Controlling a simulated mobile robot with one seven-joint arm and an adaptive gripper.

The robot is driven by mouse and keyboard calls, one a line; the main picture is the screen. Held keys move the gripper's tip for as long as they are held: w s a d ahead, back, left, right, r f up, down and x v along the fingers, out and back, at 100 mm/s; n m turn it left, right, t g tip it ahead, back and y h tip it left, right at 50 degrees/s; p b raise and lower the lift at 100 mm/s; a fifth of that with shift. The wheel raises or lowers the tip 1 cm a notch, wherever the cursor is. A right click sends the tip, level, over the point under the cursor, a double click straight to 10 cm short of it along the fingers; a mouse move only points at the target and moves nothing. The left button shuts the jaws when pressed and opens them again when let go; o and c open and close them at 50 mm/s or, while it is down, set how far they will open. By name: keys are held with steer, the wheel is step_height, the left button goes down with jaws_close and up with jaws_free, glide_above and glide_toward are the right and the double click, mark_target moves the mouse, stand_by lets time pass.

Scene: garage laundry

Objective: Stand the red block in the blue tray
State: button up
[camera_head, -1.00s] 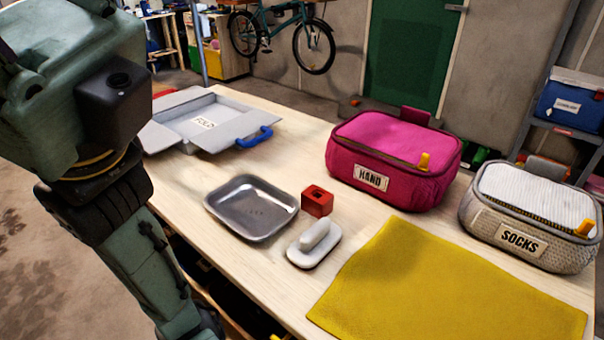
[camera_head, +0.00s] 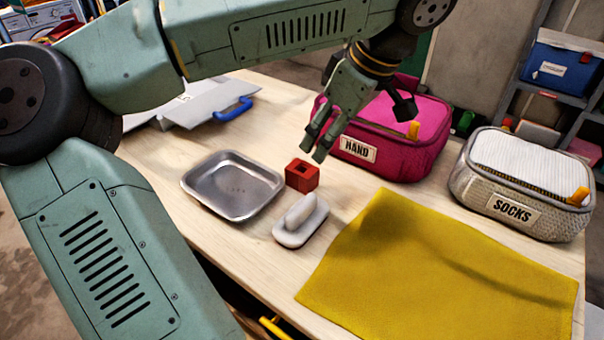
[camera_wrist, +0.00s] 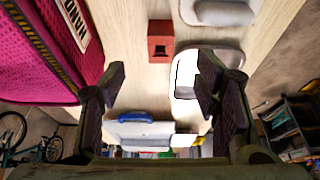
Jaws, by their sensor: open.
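The red block (camera_head: 302,174) is a small cuboid with a dark square hole, resting on the wooden table. It also shows in the wrist view (camera_wrist: 160,30). My gripper (camera_head: 316,148) is open and empty, above and slightly behind the block; the wrist view shows its spread fingers (camera_wrist: 160,75) with the block beyond them. No blue tray is seen; a shallow silver-grey metal tray (camera_head: 232,213) lies empty just left of the block, and its bright edge shows in the wrist view (camera_wrist: 184,76), partly hidden by a finger.
A white-grey handled tool (camera_head: 301,218) lies just in front of the block. The pink HAND bag (camera_head: 405,150) stands close behind my gripper. The SOCKS basket (camera_head: 515,208) is at the right. A yellow cloth (camera_head: 430,270) covers the front right. A grey folding board (camera_head: 205,108) lies at the far left.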

glide_above(307, 170)
steer(key=s+d, duration=0.2)
step_height(307, 170, down, 4)
steer(key=shift+p+x, duration=1.2)
steer(key=shift+x, duration=2)
steer(key=shift+w, duration=0.2)
steer(key=shift+c, duration=0.4)
steer(key=shift+r, duration=0.1)
steer(key=c, duration=1.3)
